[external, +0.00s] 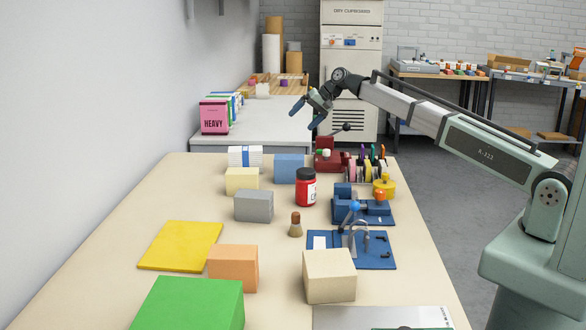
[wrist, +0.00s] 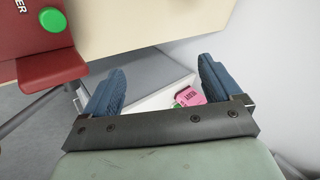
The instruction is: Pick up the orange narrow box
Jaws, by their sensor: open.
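An orange box (external: 233,268) stands on the beige table toward the front, between the yellow flat pad and the cream block. My gripper (external: 306,116) is high above the far end of the table, well away from the orange box, with its blue fingers apart and nothing between them. In the wrist view my gripper (wrist: 160,90) shows both blue fingers spread. The orange box is not visible in the wrist view.
A green box (external: 188,305), a yellow pad (external: 180,246) and a cream block (external: 329,276) surround the orange box. The table's left front is clear.

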